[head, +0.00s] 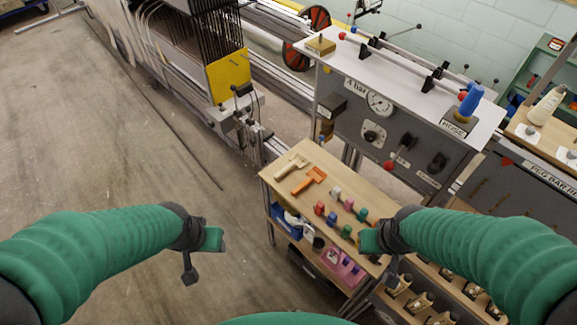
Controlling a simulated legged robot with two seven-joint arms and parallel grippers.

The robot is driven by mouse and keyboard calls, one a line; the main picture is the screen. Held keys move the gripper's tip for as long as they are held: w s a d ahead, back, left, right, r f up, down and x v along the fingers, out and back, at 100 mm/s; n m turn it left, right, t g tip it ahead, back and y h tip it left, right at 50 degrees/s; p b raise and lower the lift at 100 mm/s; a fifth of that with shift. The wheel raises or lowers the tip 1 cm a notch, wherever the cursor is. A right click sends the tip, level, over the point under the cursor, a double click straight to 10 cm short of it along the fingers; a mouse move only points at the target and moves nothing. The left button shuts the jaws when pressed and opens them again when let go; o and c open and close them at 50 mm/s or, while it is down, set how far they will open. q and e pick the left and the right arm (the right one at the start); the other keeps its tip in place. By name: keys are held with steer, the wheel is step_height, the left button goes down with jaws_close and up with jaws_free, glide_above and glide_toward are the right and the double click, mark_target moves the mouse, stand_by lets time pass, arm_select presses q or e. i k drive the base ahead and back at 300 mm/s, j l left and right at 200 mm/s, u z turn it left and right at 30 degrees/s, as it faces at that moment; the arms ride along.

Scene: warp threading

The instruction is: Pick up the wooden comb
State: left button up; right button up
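The wooden comb (292,166) is a pale, T-shaped piece lying flat near the far left corner of the wooden table (325,160). An orange tool (311,181) of similar shape lies just to its right. My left gripper (212,239) is in the air left of the table, apart from the comb. My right gripper (369,241) is over the table's near right part, also apart from the comb. No object shows in either gripper. Whether their fingers are open or shut is unclear at this size.
Several coloured spools (333,218) stand on the table between the comb and my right gripper. A grey control panel (385,140) rises behind. The floor on the left is clear.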

mark_target(295, 161)
steer(key=j+z, duration=0.1)
steer(key=z, duration=0.3)
steer(key=i+j+z, duration=0.1)
steer(key=z, duration=0.3)
steer(key=j+z, duration=0.15)
steer(key=z, duration=0.3)
steer(key=i+j+z, duration=0.1)
steer(key=j+z, duration=0.3)
steer(key=j, duration=0.65)
steer(key=j+z, duration=0.4)
steer(key=j, duration=0.65)
steer(key=k+j, duration=0.1)
steer(key=j, duration=0.3)
